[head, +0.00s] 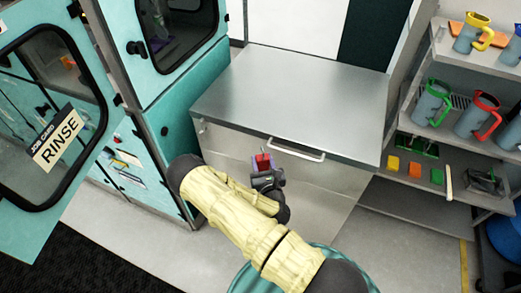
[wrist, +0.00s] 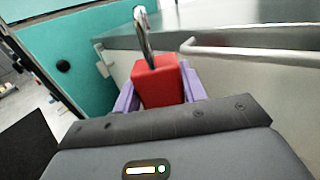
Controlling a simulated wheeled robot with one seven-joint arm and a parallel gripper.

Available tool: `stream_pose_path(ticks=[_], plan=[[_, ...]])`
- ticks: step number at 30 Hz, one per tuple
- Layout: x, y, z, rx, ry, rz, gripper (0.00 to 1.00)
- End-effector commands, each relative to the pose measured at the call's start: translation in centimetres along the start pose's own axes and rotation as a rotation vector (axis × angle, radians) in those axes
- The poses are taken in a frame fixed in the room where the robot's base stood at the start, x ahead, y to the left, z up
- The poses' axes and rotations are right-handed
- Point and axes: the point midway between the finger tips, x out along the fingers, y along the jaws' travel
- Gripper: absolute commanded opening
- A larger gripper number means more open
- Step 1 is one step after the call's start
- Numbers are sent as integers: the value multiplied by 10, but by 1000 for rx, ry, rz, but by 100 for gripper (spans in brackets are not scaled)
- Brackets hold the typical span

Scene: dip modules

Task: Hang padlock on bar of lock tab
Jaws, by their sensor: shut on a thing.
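My gripper (wrist: 157,103) is shut on a red padlock (wrist: 158,82), with a purple finger on each side of its body. The padlock is upright with its silver shackle pointing up and away from the gripper. In the head view the padlock (head: 263,161) shows small and red in front of the metal cabinet, left of its bar handle. Whether the shackle is open or closed is hard to tell. I cannot make out the lock tab for certain; a small fitting (head: 201,127) shows at the cabinet's upper left front.
The steel-topped cabinet (head: 290,90) has a bar handle (head: 297,149) on its front. A teal machine (head: 180,115) stands close on the left, its windowed door (head: 50,125) open. Shelves with jugs (head: 445,165) stand right. Grey floor lies in front.

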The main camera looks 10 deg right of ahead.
Motion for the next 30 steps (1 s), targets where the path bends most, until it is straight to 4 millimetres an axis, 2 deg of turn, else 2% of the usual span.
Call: stream_pose_path(ticks=[2, 11, 15, 18, 22, 30], plan=[[-6, -1, -12, -3, 1, 20, 16], [-4, -1, -60, 0, -2, 15, 16], [-4, 0, -89, 0, -1, 15, 16], [-4, 0, -102, 0, -2, 15, 16], [-4, 0, -107, 0, -2, 14, 16], [-4, 0, -105, 0, -2, 14, 16]])
